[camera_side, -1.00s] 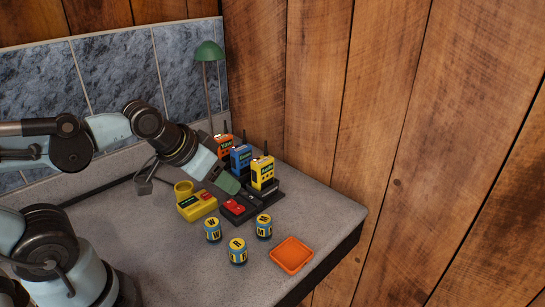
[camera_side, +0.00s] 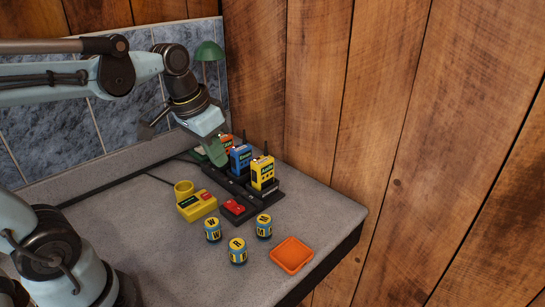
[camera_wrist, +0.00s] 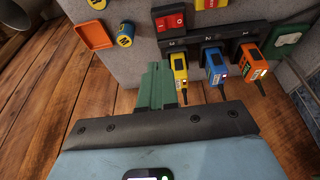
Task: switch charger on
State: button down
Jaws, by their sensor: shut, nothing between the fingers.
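The charger is a black dock (camera_side: 262,194) holding a yellow radio (camera_side: 262,173), a blue radio (camera_side: 240,159) and an orange radio (camera_side: 226,146), all upright. A red switch (camera_side: 234,207) sits on a black block at its near end. The switch also shows in the wrist view (camera_wrist: 170,21), at the top; which way it is pressed is too small to tell. My gripper (camera_side: 217,154) is shut and empty, its green fingers raised above the dock's far side, near the orange and blue radios and apart from the switch. The fingers also show in the wrist view (camera_wrist: 157,90).
A yellow box (camera_side: 197,206) with a yellow cup stands left of the switch. Several yellow-and-blue cylinders (camera_side: 238,251) stand in front, beside an orange tray (camera_side: 292,255) near the counter's edge. The counter's front left is clear.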

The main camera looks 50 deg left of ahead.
dwell(0.4)
send_over(238, 207)
jog(key=s, duration=0.1)
jog(key=f, duration=1.1)
jog(key=shift+d+f, duration=0.25)
jog(key=shift+d, duration=0.1)
jog(key=shift+d+f, duration=0.1)
jog(key=shift+f, duration=0.85)
jog(key=shift+d+f, duration=0.15)
jog(key=shift+f, duration=0.15)
jog(key=shift+s+a+r, duration=0.1)
jog(key=shift+a+r, duration=0.25)
jog(key=shift+a, duration=0.4)
jog(key=shift+r, duration=0.15)
